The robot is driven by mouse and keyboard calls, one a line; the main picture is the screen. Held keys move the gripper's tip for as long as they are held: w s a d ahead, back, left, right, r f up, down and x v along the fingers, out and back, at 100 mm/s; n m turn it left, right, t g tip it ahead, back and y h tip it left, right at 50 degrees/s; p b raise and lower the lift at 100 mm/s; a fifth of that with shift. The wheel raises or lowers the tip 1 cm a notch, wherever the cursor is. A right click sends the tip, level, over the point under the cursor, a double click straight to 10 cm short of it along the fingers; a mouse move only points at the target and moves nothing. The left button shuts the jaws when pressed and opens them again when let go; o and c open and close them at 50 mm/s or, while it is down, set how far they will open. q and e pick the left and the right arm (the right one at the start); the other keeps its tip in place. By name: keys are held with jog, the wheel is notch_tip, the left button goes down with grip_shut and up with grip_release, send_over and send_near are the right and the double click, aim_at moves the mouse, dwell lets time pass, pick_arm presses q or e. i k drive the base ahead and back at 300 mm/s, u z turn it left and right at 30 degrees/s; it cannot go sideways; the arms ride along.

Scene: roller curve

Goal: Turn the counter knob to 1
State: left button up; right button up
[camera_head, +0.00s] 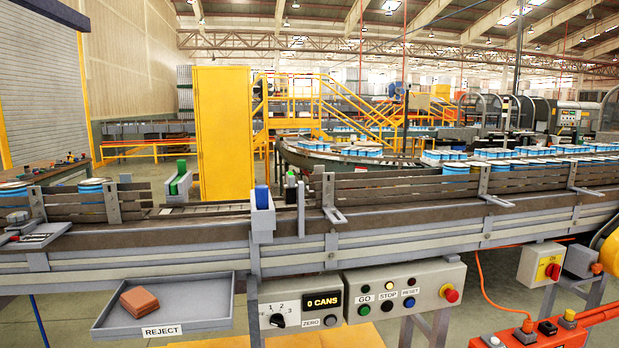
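The counter knob (277,320) is a small black dial at the lower left of a grey counter box below the conveyor. Small marks, including a 1 and a 2, stand around it. Its pointer is too small for me to read the setting surely. Right of it, the counter display (323,300) reads "0 CANS" in yellow. A dark ZERO button (330,321) sits under the display. Neither of my grippers shows in the head view, and nothing touches the knob.
The conveyor rail (420,229) runs above. An orange cable (484,285) hangs at right.

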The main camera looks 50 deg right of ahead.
aim_at(277, 320)
jog(key=z, duration=1.5)
